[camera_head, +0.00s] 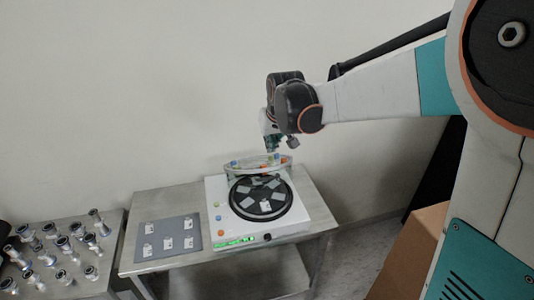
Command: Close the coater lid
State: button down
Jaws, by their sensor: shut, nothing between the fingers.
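The coater (218,208) is a white box on a metal table. Its round black plate (262,198) is uncovered and carries several grey pieces. The coater lid (240,165) is a clear round cover with small blue and orange parts, seen at a shallow angle above the coater's back edge. It stands open. My gripper (282,148) is shut and empty, at the upper right of the lid. It is small in this view, and I cannot tell whether it touches the lid.
A grey mat (165,238) with several small pale pieces lies left of the coater. A second metal table at the left holds several metal fittings (62,245). A wall is close behind. A cardboard box (408,255) stands at the lower right.

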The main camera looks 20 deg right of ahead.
jog(key=b, duration=0.1)
send_near(268, 168)
jog(key=w+a, duration=0.1)
jog(key=f, duration=0.2)
jog(key=s+f, duration=0.1)
jog(key=f, duration=0.1)
jog(key=shift+a+f+b, duration=0.15)
jog(key=shift+f+b, duration=0.1)
jog(key=shift+b, duration=0.1)
jog(key=s+f+t+b, duration=0.1)
jog(key=s+f+b, duration=0.2)
jog(key=f+b, duration=0.4)
jog(key=s+f+t+b, duration=0.1)
jog(key=s+f+b, duration=0.2)
jog(key=f+b, duration=0.5)
jog(key=shift+s+f+t, duration=0.4)
jog(key=shift+f, duration=0.7)
jog(key=shift+r, duration=0.1)
